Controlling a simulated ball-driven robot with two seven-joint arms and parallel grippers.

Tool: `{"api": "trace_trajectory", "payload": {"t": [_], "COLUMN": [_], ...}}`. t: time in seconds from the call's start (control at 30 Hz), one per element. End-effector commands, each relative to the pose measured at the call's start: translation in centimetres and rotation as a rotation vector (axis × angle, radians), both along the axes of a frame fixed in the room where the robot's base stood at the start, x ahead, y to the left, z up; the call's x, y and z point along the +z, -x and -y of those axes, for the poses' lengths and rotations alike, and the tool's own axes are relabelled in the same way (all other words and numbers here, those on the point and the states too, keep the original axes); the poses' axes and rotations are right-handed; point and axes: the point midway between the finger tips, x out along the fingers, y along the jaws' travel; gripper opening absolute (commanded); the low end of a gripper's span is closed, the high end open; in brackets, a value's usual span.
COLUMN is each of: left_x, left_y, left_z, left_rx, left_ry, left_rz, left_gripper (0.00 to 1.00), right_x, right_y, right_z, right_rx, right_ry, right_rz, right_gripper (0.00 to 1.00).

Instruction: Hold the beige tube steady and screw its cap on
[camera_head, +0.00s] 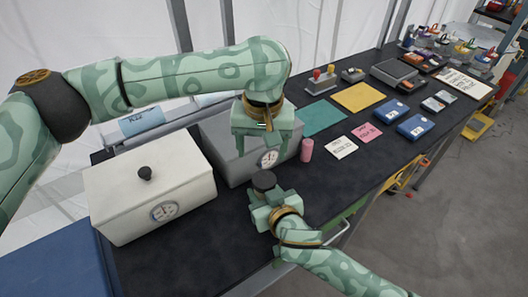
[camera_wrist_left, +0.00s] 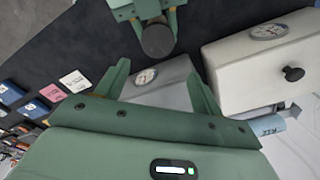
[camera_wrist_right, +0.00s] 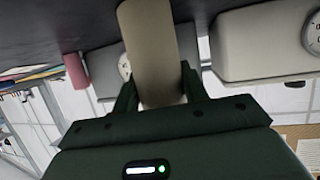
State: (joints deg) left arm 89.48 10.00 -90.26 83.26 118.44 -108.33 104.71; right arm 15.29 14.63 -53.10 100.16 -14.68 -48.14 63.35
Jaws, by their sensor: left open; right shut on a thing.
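My right gripper (camera_head: 268,200) is shut on the beige tube (camera_wrist_right: 150,45), which stands roughly upright between its fingers in the right wrist view. A dark round cap (camera_head: 264,181) shows at the top of the tube in the head view; how tightly it sits cannot be told. The cap also shows in the left wrist view (camera_wrist_left: 158,40), ahead of the left fingertips. My left gripper (camera_head: 267,152) points down, open and empty, above and behind the cap, apart from it. The tube's body is mostly hidden by the right gripper in the head view.
A white box (camera_head: 150,190) with a knob and dial stands at left, a grey box (camera_head: 220,140) with a dial behind the left gripper. A pink cylinder (camera_head: 306,150) stands to the right of the grippers. Cards and blue cases (camera_head: 392,111) lie farther right on the dark table.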

Motion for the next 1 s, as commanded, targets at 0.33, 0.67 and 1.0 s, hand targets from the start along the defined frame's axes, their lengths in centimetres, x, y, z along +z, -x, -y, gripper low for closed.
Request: {"api": "trace_trajectory", "payload": {"t": [0.33,0.67,1.0], "left_x": [-0.1,-0.1,-3.2], "left_y": [1.0,1.0,1.1], "left_z": [0.4,0.4,0.4], "left_rx": [0.609,0.65,0.648], "left_ry": [0.036,0.037,0.035], "left_rz": [-0.039,-0.039,-0.042], "left_gripper": [0.67,0.67,0.67], "right_x": [0.0,0.0,0.0], "right_y": [0.0,0.0,0.0], "right_z": [0.0,0.0,0.0], "right_rx": [0.0,0.0,0.0], "right_ry": [0.0,0.0,0.0], "right_rz": [0.0,0.0,0.0], "right_gripper": [0.0,0.0,0.0]}}
